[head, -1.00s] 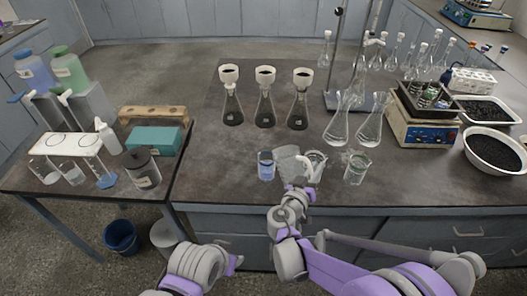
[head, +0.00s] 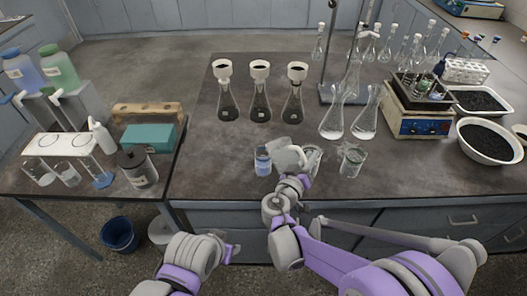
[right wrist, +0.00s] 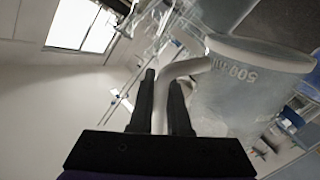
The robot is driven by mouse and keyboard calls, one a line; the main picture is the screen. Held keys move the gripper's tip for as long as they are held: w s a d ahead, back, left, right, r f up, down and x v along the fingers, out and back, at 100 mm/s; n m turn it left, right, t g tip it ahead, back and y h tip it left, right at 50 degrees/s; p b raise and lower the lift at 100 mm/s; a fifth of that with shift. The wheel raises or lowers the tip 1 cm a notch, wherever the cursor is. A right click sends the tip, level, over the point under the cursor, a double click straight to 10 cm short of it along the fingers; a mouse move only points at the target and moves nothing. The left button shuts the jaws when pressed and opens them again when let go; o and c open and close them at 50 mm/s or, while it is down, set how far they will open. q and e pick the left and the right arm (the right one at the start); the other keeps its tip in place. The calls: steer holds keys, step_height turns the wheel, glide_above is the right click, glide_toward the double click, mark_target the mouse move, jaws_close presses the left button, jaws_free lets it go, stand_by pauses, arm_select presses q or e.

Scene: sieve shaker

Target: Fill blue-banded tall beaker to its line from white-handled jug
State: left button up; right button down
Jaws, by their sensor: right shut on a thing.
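The jug (head: 286,157) is pale and translucent with a white handle. My right gripper (head: 300,175) is shut on that handle. In the right wrist view the white handle (right wrist: 184,70) sits between the dark fingers (right wrist: 165,105), and the jug body (right wrist: 235,95) bears a "500 ml" mark. In the head view the jug looks tilted, its body leaning left close to the blue-marked beaker (head: 263,161). The beaker stands upright on the bench; its fill line and any pouring stream are too small to tell. My left gripper (head: 229,252) is low in front of the bench, its jaws unclear.
Two more beakers stand to the right, one (head: 313,157) close behind my right gripper, another (head: 352,162) farther right. Three dark-filled flasks (head: 260,104) stand behind. Clear flasks (head: 332,122), a stand and a balance (head: 418,123) are at back right. The bench's left front is clear.

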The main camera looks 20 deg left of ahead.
steer(key=shift+a, duration=0.3)
steer(key=shift+w+a, duration=0.1)
steer(key=shift+w, duration=0.1)
steer(key=shift+s+r, duration=0.1)
steer(key=shift+r, duration=0.1)
steer(key=shift+a, duration=0.1)
steer(key=shift+d+r, duration=0.1)
steer(key=shift+d, duration=0.1)
steer(key=shift+n, duration=0.3)
steer(key=shift+a+r, duration=0.1)
steer(key=shift+a, duration=0.2)
steer(key=shift+d, duration=0.2)
steer(key=shift+a+r+p, duration=0.15)
steer(key=shift+a+p, duration=0.15)
steer(key=shift+w+d+r, duration=0.1)
steer(key=shift+w+d, duration=0.1)
steer(key=shift+s+a+n, duration=0.1)
steer(key=shift+a+n, duration=0.1)
steer(key=shift+n, duration=0.1)
arm_select(q)
steer(key=shift+w+a+r, duration=0.45)
steer(key=shift+w+a, duration=0.1)
steer(key=shift+w, duration=0.05)
arm_select(e)
steer(key=shift+r, duration=0.1)
